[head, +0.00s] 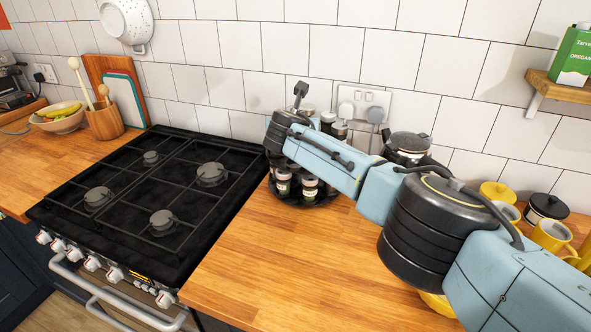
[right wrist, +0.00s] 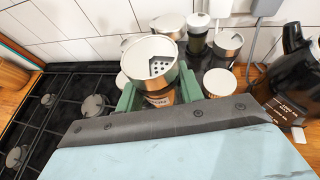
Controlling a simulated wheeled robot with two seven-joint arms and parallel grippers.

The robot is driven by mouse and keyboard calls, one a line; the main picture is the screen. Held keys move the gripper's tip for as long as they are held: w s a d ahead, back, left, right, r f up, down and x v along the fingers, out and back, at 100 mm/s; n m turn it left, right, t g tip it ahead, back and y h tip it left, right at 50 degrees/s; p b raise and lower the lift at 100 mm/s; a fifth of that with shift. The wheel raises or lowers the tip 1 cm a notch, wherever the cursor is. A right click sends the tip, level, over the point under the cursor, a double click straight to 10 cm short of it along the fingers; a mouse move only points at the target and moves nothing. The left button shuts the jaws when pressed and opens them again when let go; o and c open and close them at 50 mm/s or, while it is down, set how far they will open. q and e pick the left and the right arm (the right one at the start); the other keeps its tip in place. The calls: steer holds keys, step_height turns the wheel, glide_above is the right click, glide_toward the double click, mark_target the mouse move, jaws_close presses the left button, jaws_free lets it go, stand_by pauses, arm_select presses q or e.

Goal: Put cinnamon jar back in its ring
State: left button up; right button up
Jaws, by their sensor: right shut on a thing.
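A jar with a silver perforated shaker lid (right wrist: 150,62) and an orange-brown label is between the green fingers of my right gripper (right wrist: 158,92) in the right wrist view. The gripper is shut on it; its label is too small to read surely as cinnamon. The dark spice rack (head: 318,202) stands on the counter right of the cooker, with jars on its lower level (head: 309,187). My right arm and hand cover much of the rack in the head view. Other lidded jars (right wrist: 219,82) stand just beyond and right of the held jar. Whether the held jar touches a ring is hidden. My left gripper is out of view.
The black gas hob (head: 150,190) lies to the left. A coffee maker with a glass jug (right wrist: 290,95) stands right of the rack. Sockets with plugs (head: 362,106) are on the tiled wall behind. The wooden counter (head: 270,265) in front is clear.

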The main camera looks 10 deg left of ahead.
stand_by(0.4)
steer(key=b, duration=0.4)
glide_above(295, 166)
steer(key=shift+f, duration=2.8)
steer(key=shift+f+b, duration=1.25)
steer(key=o, duration=1.1)
steer(key=shift+d, duration=0.1)
steer(key=shift+s, duration=0.1)
